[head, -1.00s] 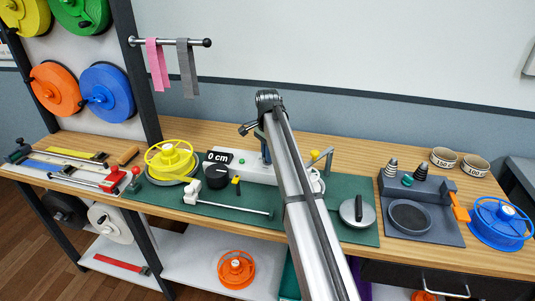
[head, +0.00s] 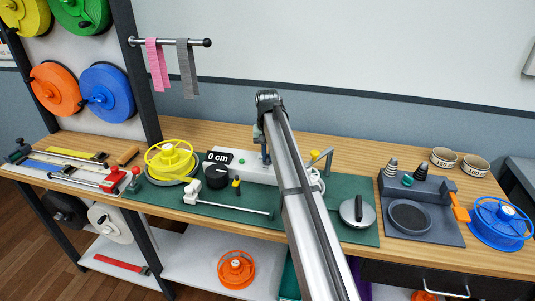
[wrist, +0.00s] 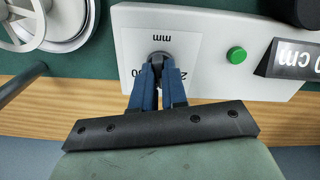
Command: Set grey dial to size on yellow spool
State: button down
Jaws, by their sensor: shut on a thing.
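The grey dial (wrist: 161,58) sits on a white plate with a scale marked "mm" in the wrist view. My gripper (wrist: 160,72) has its blue fingers closed on the dial and hides much of it and some of the scale numbers. The dial's setting cannot be read. In the head view my arm covers most of this area, with my gripper (head: 265,157) at the white machine (head: 248,166). The yellow spool (head: 172,158) stands at the machine's left end. Its marking is too small to read.
A black display reading "0 cm" (head: 219,157), a black knob (head: 216,176) and a green button (wrist: 236,55) are close to the dial. A metal rod (head: 235,208) lies in front. A grey scale tray (head: 420,215) stands right.

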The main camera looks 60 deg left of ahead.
aim_at(268, 156)
jog(key=n, duration=0.4)
jog(key=shift+n, duration=2.6)
jog(key=c, duration=1.2)
grip_release()
jog(key=shift+o, duration=0.2)
notch_tip(268, 156, up, 14)
jog(key=shift+f, duration=0.1)
